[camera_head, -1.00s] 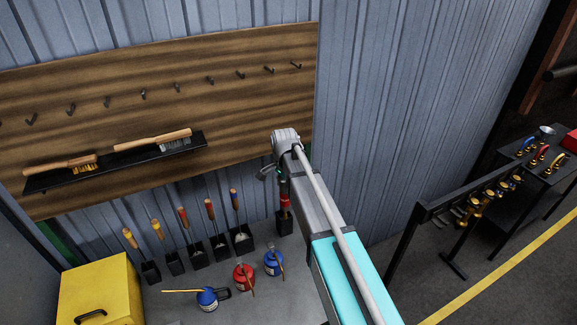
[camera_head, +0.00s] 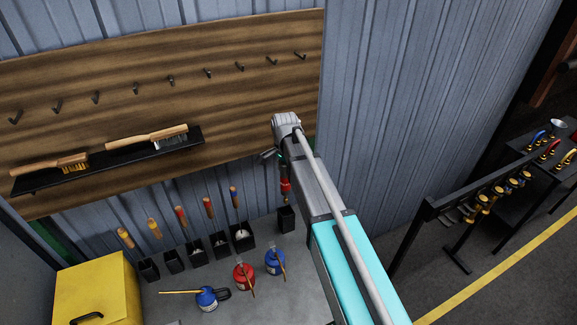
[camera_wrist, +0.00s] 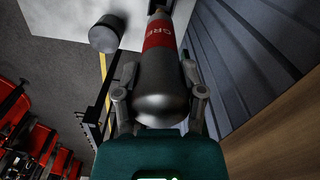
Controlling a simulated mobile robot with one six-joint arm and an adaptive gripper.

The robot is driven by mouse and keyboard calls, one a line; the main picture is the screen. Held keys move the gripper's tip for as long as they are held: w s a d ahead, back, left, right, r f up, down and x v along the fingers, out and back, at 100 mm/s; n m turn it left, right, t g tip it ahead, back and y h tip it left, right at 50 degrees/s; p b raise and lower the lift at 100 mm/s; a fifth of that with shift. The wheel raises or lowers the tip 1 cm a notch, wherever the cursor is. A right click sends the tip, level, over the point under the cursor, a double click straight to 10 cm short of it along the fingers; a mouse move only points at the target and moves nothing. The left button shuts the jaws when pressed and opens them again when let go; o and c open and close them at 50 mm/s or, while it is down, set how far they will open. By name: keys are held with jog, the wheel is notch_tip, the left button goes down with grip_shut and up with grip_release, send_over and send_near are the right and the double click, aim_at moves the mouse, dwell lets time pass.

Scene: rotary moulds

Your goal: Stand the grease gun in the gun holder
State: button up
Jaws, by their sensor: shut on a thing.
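My gripper (camera_wrist: 160,105) is shut on the grease gun (camera_wrist: 162,65), a grey cylinder with a red band and lettering. In the head view the grease gun (camera_head: 285,187) hangs roughly upright below my wrist, its lower end just above the gun holder (camera_head: 286,220) in the picture. The gun holder is a small black open-topped box at the bench's back right. The gun looks apart from it; I cannot tell whether it is exactly over the opening. My arm hides part of the gun.
A red oil can (camera_head: 244,276) and blue oil cans (camera_head: 275,261) stand in front. A yellow box (camera_head: 97,290) is at the left. The corrugated wall (camera_head: 400,100) is close behind.

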aim_at(286, 198)
jog(key=shift+w, duration=0.3)
dwell(0.4)
jog(key=shift+d+f, duration=0.1)
jog(key=shift+f, duration=0.05)
jog(key=shift+f+b, duration=7.5)
jog(key=shift+b, duration=0.2)
jog(key=shift+f+b, duration=0.45)
jog(key=shift+f, duration=0.05)
jog(key=o, duration=1.2)
jog(key=shift+r, duration=0.2)
notch_tip(286, 198, up, 9)
jog(key=p, duration=0.9)
jog(key=shift+f, duration=0.1)
